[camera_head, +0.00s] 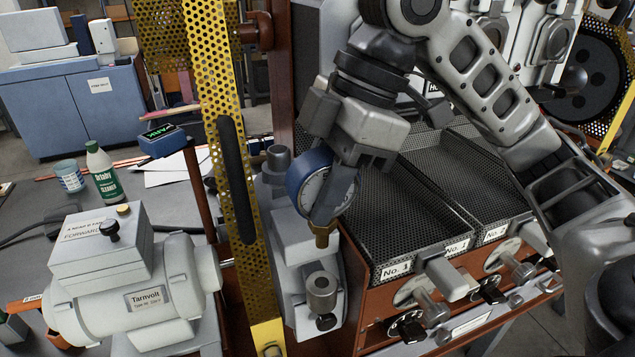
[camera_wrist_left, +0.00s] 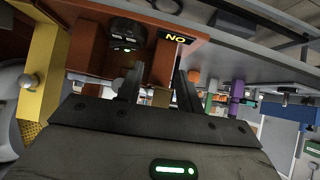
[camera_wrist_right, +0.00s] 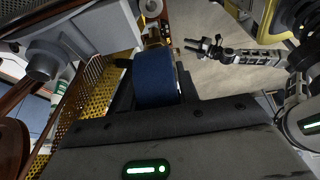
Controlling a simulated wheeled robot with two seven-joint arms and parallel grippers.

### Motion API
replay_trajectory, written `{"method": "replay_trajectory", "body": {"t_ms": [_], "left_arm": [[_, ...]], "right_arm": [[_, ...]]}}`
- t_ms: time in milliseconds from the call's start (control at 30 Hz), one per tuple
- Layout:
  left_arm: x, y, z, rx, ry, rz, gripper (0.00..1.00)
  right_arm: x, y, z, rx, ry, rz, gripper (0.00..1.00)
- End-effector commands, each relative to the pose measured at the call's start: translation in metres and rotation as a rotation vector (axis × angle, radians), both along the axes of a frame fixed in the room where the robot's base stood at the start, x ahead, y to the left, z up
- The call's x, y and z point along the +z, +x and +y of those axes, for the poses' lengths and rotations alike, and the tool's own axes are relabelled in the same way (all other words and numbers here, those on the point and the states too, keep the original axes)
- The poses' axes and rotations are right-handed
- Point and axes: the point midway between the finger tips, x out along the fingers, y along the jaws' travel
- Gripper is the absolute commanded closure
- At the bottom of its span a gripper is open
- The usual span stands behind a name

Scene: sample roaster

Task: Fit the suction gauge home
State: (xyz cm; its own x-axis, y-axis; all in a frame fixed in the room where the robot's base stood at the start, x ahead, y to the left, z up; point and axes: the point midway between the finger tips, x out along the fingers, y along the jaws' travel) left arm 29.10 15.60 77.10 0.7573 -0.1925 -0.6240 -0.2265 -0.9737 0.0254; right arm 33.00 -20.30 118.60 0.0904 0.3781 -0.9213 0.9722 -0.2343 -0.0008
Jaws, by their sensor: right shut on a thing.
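The suction gauge (camera_head: 314,184) is a round blue-cased dial with a white face and a brass stem (camera_head: 322,234) pointing down. My right gripper (camera_head: 338,190) is shut on it, and its fingers hide part of the dial. In the right wrist view the blue case (camera_wrist_right: 154,80) sits between the fingers. The stem end is over or against a grey casting (camera_head: 293,246) beside the yellow guard; I cannot tell whether it touches or is seated. My left gripper (camera_wrist_left: 160,82) shows in the left wrist view with its fingers apart and nothing between them.
A yellow perforated guard (camera_head: 219,100) stands close left of the gauge. Black mesh trays (camera_head: 425,225) lie at its right. A grey upright cylinder (camera_head: 321,288) stands in front. A white motor (camera_head: 140,293), a green-labelled bottle (camera_head: 104,177) and a can (camera_head: 69,178) are at left.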

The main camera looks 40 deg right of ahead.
Motion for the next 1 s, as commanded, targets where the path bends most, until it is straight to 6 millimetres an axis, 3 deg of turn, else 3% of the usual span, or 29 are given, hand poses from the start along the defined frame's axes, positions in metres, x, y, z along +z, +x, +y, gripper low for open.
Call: {"method": "replay_trajectory", "body": {"t_ms": [700, 1000], "left_arm": [[-0.013, 0.009, -0.007, -0.012, -0.014, -0.024, 0.64], [-0.01, 0.01, -0.007, -0.014, -0.016, -0.031, 0.64]], "right_arm": [[-0.055, 0.0, -0.001, -0.001, 0.001, 0.0, 0.96], [-0.058, 0.0, -0.001, 0.0, 0.002, -0.001, 0.96]]}}
